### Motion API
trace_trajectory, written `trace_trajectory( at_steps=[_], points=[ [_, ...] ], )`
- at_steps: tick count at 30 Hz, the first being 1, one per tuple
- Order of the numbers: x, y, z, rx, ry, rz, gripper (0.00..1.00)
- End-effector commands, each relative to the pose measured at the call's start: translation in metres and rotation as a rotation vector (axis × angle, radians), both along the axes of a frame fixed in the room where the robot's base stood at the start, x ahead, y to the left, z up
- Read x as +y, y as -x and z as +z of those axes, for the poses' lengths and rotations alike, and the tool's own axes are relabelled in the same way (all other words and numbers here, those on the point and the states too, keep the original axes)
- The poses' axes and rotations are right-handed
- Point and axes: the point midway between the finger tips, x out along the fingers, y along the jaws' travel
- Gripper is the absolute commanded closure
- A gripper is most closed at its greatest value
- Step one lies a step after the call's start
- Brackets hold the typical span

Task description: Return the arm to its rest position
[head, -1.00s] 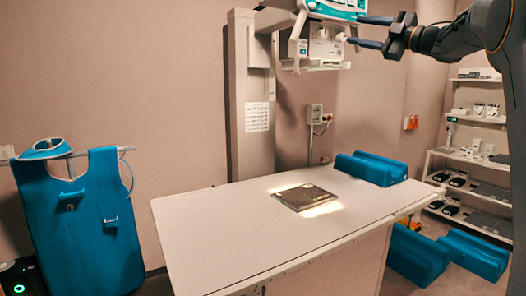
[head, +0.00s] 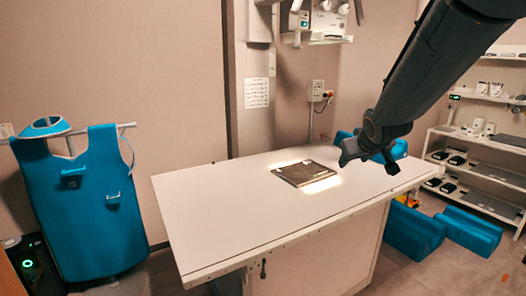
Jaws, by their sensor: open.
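My dark grey arm comes in from the top right and slants down to the left. My gripper (head: 368,161) is at its lower end, in front of the right part of the table. Its two short-looking dark fingers are apart, pointing down, with nothing seen between them. The white table (head: 235,215) fills the middle. A flat dark plate (head: 305,172) lies on it in a patch of light, left of my gripper and apart from it.
A blue cushion (head: 398,149) at the table's back right is partly hidden by my arm. Blue blocks (head: 470,230) lie on the floor at right, before shelves (head: 475,150). A blue apron (head: 85,210) hangs at left. The imaging column (head: 255,100) stands behind the table.

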Motion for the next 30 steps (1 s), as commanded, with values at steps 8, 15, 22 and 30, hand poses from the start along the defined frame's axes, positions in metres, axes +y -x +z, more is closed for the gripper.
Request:
trace_trajectory(
  at_steps=[8,15,22,30],
  points=[
    [0.043,0.155,-0.111,0.411,-0.102,-0.095,0.53],
    [0.071,0.27,-0.157,0.681,-0.165,-0.145,0.53],
    [0.08,0.306,-0.168,0.766,-0.184,-0.158,0.53],
    [0.08,0.306,-0.168,0.765,-0.183,-0.159,0.53]
  ],
)
